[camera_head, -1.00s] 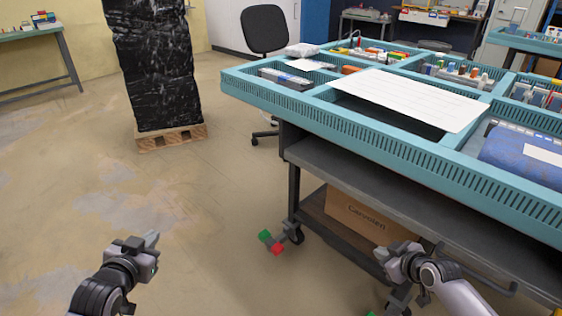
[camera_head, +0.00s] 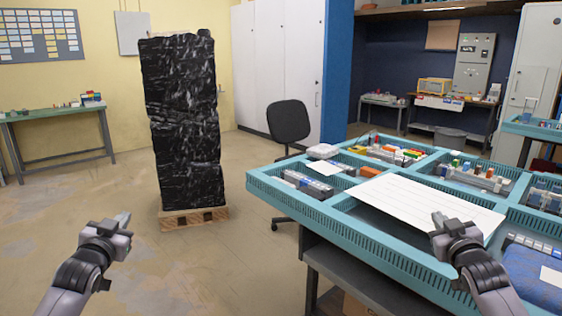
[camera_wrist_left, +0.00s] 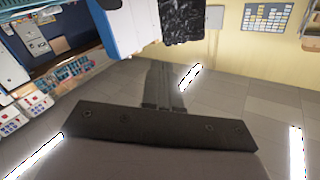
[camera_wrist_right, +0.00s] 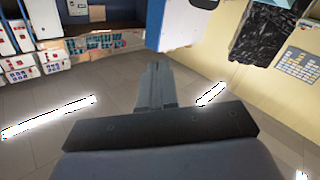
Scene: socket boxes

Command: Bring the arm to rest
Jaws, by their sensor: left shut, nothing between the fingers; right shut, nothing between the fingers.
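My left gripper (camera_head: 122,222) is raised over open floor at the left of the head view, its fingers shut and empty. It also shows in the left wrist view (camera_wrist_left: 162,82), with nothing in its fingers. My right gripper (camera_head: 438,220) is shut and empty, in front of the white sheet on the table as the head view shows it. It also shows in the right wrist view (camera_wrist_right: 155,82). I cannot tell its height over the table's near part.
A teal compartment table (camera_head: 385,251) holds sockets and small parts, with a white sheet (camera_head: 420,203) on it. A black wrapped stack (camera_head: 182,130) stands on a pallet (camera_head: 195,218). A black chair (camera_head: 288,121) is behind the table. Floor at the left is clear.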

